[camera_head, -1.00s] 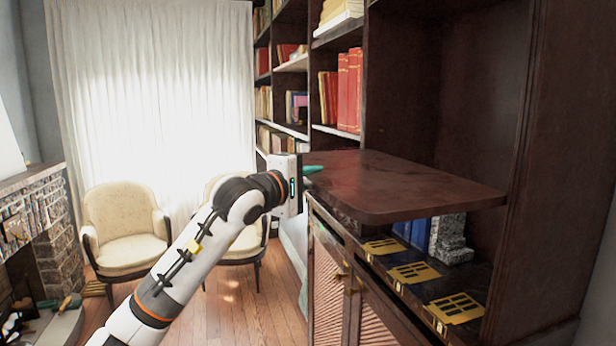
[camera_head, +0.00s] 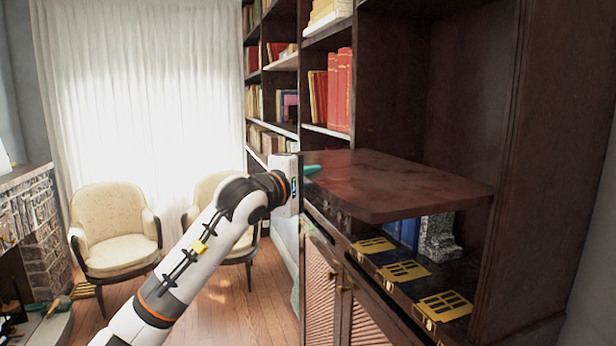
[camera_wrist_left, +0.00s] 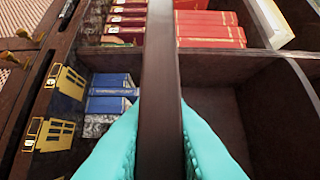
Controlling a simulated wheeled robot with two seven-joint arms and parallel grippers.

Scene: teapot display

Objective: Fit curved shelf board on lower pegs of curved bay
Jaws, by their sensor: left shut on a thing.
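The dark brown shelf board (camera_head: 390,185) is held out level in the bay of the dark bookcase (camera_head: 470,90), above the lower compartment. Its curved front edge faces me. My left gripper (camera_head: 312,169) is shut on the board's left end; one teal finger shows on top. In the left wrist view the board (camera_wrist_left: 160,70) is seen edge-on between the two teal fingers (camera_wrist_left: 158,140). The lower pegs are not visible, and I cannot tell whether the board touches any. My right gripper is not in view.
Below the board, gold latticed plates (camera_head: 405,271) lie along the cabinet ledge, with blue books (camera_head: 405,232) and a grey stone-like bookend (camera_head: 438,238) behind. Red books (camera_head: 340,90) fill a shelf to the left. Cream chairs (camera_head: 115,230) stand by the curtain, with open floor between.

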